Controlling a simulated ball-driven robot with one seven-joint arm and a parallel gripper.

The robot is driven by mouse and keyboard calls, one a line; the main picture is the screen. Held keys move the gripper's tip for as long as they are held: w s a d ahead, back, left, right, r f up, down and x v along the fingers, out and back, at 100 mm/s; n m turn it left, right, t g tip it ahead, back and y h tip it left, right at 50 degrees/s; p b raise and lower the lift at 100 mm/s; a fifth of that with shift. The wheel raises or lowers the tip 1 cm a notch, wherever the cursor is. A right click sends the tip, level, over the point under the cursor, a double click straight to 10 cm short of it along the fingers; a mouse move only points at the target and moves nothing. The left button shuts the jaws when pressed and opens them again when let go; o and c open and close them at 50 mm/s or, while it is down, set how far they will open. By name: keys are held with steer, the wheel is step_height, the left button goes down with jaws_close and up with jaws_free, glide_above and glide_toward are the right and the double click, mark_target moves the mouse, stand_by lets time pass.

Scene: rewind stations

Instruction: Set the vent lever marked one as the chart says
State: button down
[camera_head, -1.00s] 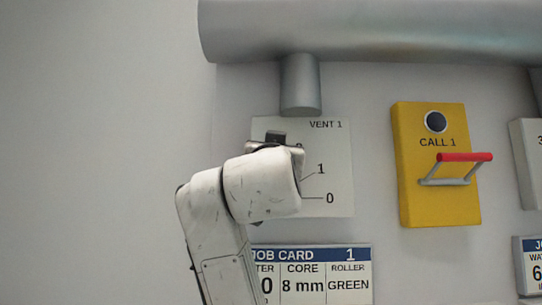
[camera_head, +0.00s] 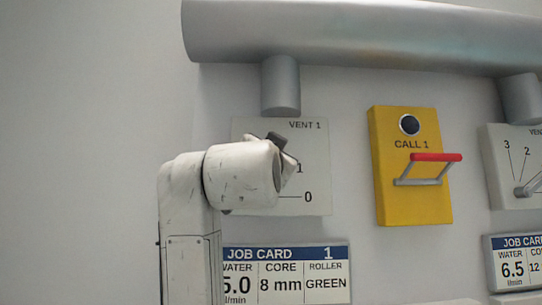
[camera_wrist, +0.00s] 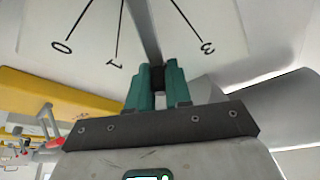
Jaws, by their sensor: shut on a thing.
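The vent 1 panel (camera_head: 316,150) is a white plate on the wall, mostly behind my arm in the head view. Its 1 is partly covered and its 0 is clear. In the wrist view its face (camera_wrist: 225,15) shows marks 0, 1 and 3. The grey vent lever (camera_wrist: 143,28) lies between the 1 and 3 marks, over where a 2 would be. My gripper (camera_wrist: 157,76), with teal fingers, is shut on the lever's end. In the head view my arm hides the lever and fingers. No vent chart is in view.
Job card 1 (camera_head: 284,284) below reads water 5.0, core 8 mm, roller green. A yellow call 1 box (camera_head: 412,205) with a red-topped handle (camera_head: 436,157) stands out to the right. A grey duct (camera_head: 350,35) runs above. The wall at left is bare.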

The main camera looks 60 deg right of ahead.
steer(key=c, duration=1)
jaws_free()
steer(key=shift+c, duration=0.2)
steer(key=b+v, duration=0.3)
steer(key=v, duration=0.7)
steer(key=shift+a+f, duration=0.15)
steer(key=shift+a, duration=0.15)
steer(key=shift+s, duration=0.1)
